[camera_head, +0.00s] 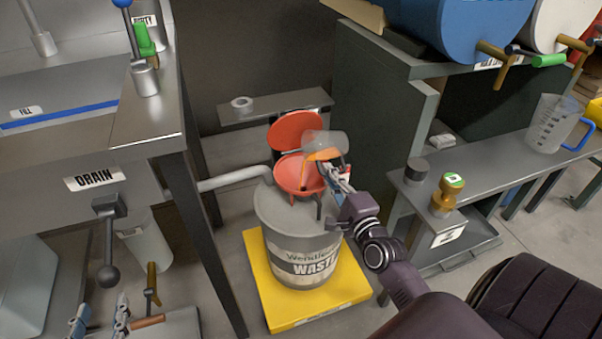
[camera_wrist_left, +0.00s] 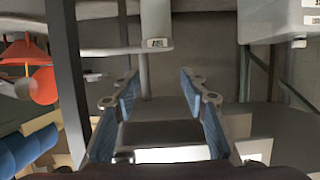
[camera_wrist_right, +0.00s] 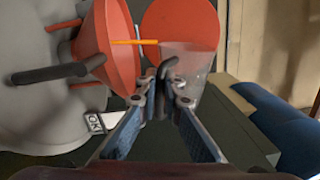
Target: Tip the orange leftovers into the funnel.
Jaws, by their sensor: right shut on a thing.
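A clear jug (camera_head: 327,142) is tilted far over on its side above the red funnel (camera_head: 297,176). Orange liquid (camera_head: 322,155) shows at its low side. My right gripper (camera_head: 338,180) is shut on the jug's dark handle. In the right wrist view, the jug (camera_wrist_right: 192,68) has its mouth towards the funnel (camera_wrist_right: 108,45), and a thin orange stream (camera_wrist_right: 135,42) runs from it to the funnel. The funnel sits on top of the grey waste drum (camera_head: 300,245). My left gripper (camera_head: 100,320) is low at the left, empty; its fingers stand apart in the left wrist view (camera_wrist_left: 160,90).
The funnel's red lid (camera_head: 295,131) stands open behind it. The drum stands on a yellow platform (camera_head: 325,318). A drain pipe (camera_head: 235,177) reaches it from the left.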

